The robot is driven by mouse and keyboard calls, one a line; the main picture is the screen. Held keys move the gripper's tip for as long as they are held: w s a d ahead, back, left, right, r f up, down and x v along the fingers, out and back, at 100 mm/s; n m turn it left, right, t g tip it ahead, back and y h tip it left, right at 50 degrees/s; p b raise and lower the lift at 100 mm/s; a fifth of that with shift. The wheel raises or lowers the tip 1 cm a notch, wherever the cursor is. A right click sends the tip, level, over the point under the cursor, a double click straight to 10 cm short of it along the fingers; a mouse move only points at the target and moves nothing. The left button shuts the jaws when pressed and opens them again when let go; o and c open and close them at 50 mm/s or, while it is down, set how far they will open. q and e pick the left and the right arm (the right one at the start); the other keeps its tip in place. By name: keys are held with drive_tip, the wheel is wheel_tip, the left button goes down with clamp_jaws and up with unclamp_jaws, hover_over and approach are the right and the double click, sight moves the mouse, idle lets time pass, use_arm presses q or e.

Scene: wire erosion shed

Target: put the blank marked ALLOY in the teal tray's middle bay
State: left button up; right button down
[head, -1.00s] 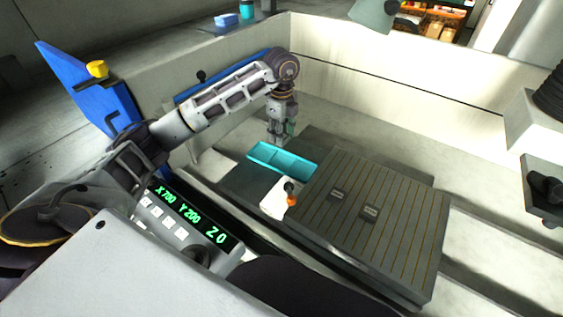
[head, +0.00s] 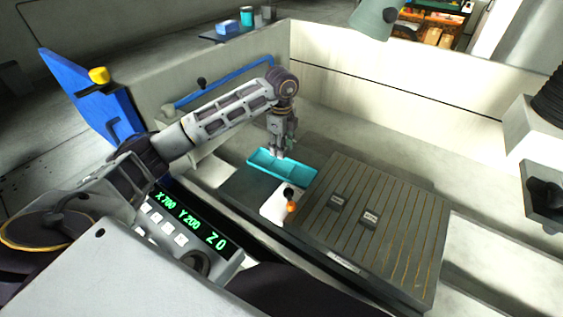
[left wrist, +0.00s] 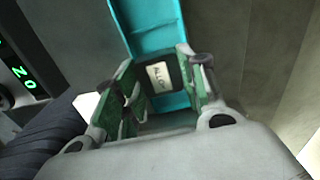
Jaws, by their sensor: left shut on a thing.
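My left gripper (head: 280,153) is over the back edge of the teal tray (head: 262,172). In the left wrist view its green fingers (left wrist: 158,78) are shut on a dark blank (left wrist: 172,66) with a pale label that appears to read ALLOY. The tray (left wrist: 150,38) lies beyond the blank in that view, and the fingers and blank hide part of it. The tray shows dividers in the head view, but I cannot tell which bay the blank is over, or whether it touches the tray. My right gripper is not in view.
Two small dark labelled blanks (head: 337,202) (head: 369,219) lie on the slotted plate (head: 400,240) right of the tray. A white block with a black and orange knob (head: 291,206) stands in front of the tray. A pale tank wall (head: 400,90) rises behind.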

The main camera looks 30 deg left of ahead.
sight(281, 167)
use_arm(q)
drive_tip(key=shift+f, duration=1.65)
drive_tip(key=shift+f, duration=1.85)
drive_tip(key=shift+f, duration=0.15)
drive_tip(key=o, duration=1.3)
drive_tip(key=shift+c, duration=0.2)
wheel_tip(281, 167, up, 12)
drive_tip(key=shift+r, duration=0.15)
